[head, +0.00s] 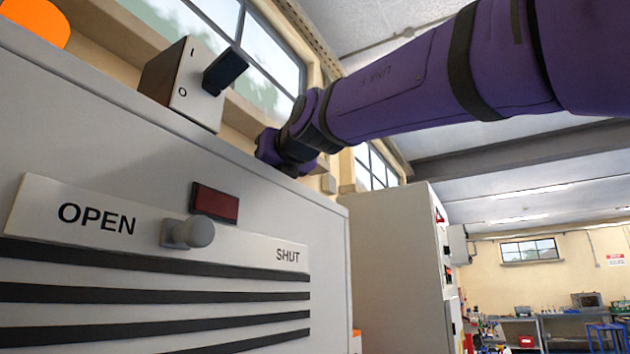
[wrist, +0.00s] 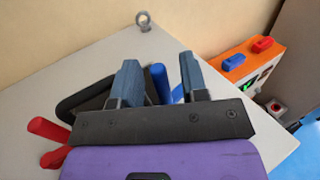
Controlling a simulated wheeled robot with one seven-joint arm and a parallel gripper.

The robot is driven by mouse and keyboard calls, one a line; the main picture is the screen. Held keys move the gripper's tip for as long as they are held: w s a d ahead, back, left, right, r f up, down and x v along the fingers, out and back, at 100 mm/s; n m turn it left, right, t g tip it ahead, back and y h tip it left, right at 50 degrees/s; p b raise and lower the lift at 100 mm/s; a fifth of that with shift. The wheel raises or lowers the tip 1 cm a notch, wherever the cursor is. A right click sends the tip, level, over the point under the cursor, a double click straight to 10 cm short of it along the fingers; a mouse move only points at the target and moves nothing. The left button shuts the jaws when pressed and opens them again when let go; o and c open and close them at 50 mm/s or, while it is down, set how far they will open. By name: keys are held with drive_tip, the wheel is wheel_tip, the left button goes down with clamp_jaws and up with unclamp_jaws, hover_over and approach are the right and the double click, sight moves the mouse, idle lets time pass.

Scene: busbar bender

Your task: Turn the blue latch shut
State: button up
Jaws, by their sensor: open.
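In the wrist view, my gripper (wrist: 158,70) is open, with its two dark blue-grey fingers apart over a light grey top. A blue handle (wrist: 160,82), which looks like the latch, shows in the gap between the fingers. Its lower part is hidden behind the gripper's black palm, and I cannot tell whether a finger touches it. I cannot tell from this whether the latch is open or shut. In the head view, the fingers are hidden behind the grey cabinet, and no blue latch shows.
An orange box (wrist: 236,70) with blue and red knobs stands right of my gripper. Red handles (wrist: 48,128) and a black frame (wrist: 85,95) lie left. The grey cabinet (head: 120,125) carries an I/O switch box (head: 185,90) and a slider knob (head: 190,233) between OPEN and SHUT.

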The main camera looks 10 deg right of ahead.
drive_tip(key=shift+s+d+n+g+y, duration=0.1)
drive_tip(key=shift+d+n+g+y, duration=0.2)
drive_tip(key=shift+n+g+y, duration=0.55)
drive_tip(key=shift+s+d+n+g+y, duration=0.1)
drive_tip(key=shift+d+n+g+y, duration=0.25)
drive_tip(key=shift+n+y, duration=0.55)
drive_tip(key=shift+w+d+g+y, duration=0.15)
drive_tip(key=shift+g+y, duration=0.25)
drive_tip(key=shift+y, duration=0.25)
